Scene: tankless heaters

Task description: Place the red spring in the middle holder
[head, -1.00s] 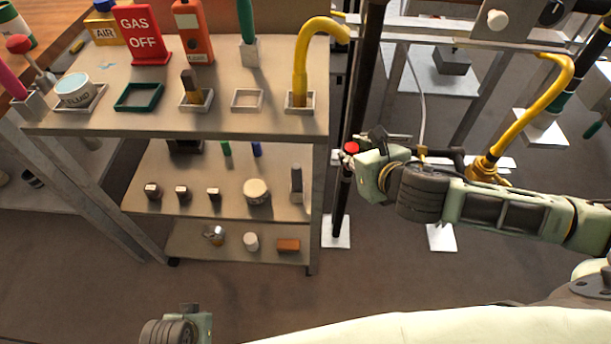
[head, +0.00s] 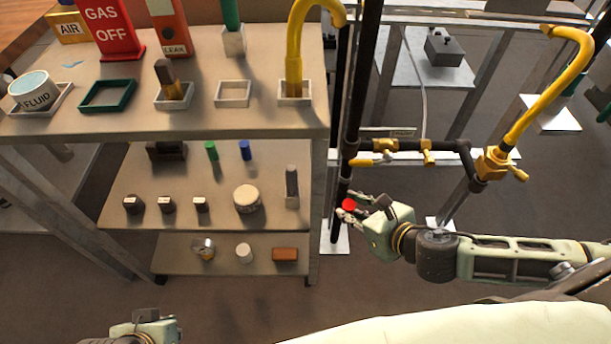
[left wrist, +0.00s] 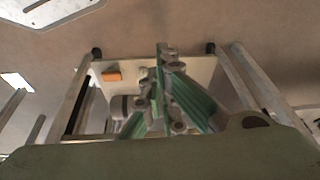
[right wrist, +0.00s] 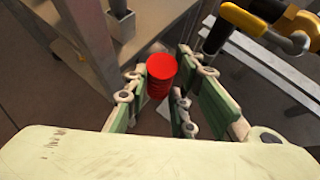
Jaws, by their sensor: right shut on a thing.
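The red spring (head: 349,205) is a short red coil. My right gripper (head: 352,208) is shut on it, beside the rack's right edge and a dark vertical pipe. In the right wrist view the spring (right wrist: 160,75) sits between the fingertips. On the rack's top, an empty green square holder (head: 107,95) and an empty pale holder (head: 233,93) stand on either side of a holder (head: 174,96) with a brush-like item in it. I cannot tell which holder is the middle one meant.
The rack's middle shelf (head: 120,180) carries green and blue cylinders, small dark blocks and a jar. A yellow pipe (head: 294,60) stands in the top's right holder. Right of the rack are dark pipes with yellow valves (head: 498,163), above my right arm.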

